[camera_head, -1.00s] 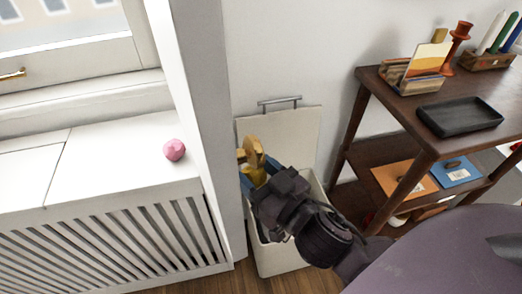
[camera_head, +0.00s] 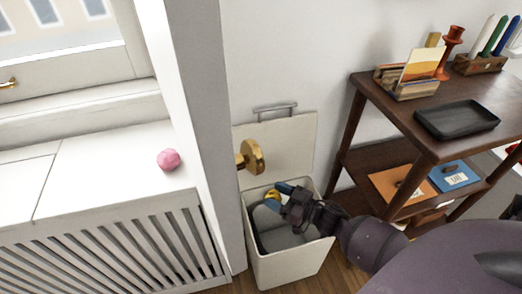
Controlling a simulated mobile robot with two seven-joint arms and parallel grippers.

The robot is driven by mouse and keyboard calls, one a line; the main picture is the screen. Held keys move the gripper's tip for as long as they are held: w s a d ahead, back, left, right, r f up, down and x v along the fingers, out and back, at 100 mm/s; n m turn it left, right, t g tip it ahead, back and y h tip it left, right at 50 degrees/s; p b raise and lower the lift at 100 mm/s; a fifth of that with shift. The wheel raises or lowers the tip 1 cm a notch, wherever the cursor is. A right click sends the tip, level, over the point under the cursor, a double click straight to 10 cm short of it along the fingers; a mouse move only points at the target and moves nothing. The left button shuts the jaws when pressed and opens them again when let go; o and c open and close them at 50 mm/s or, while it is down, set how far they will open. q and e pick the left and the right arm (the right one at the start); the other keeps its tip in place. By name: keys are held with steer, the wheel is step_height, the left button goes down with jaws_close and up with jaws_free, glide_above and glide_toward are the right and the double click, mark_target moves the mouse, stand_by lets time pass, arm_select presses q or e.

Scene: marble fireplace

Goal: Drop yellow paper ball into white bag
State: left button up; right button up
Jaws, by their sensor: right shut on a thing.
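My right gripper (camera_head: 279,195) has blue fingertips and is shut on the yellow paper ball (camera_head: 271,199). Only a small part of the ball shows between the fingers. The gripper is over the open mouth of the white bag (camera_head: 288,264), a tall box-like container on the floor against the wall. Its lid stands open behind it. The inside of the container looks grey and dark, and the gripper and wrist hide part of it. I cannot tell exactly how far the ball is below or above the rim. My left gripper is not in view.
A round brass knob (camera_head: 251,157) sticks out just behind the container's left rim. A pink paper ball (camera_head: 168,159) lies on the white radiator cover (camera_head: 105,172) at left. A dark wooden shelf (camera_head: 425,148) with a black tray (camera_head: 456,121) stands at right.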

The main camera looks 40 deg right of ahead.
arm_select(q)
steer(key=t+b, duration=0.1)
steer(key=b, duration=0.4)
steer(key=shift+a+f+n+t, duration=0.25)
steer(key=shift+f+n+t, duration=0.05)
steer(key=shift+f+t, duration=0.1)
arm_select(e)
steer(key=d+f, duration=0.8)
steer(key=f, duration=0.2)
steer(key=shift+s, duration=0.4)
steer(key=o, duration=1)
steer(key=shift+c, duration=0.2)
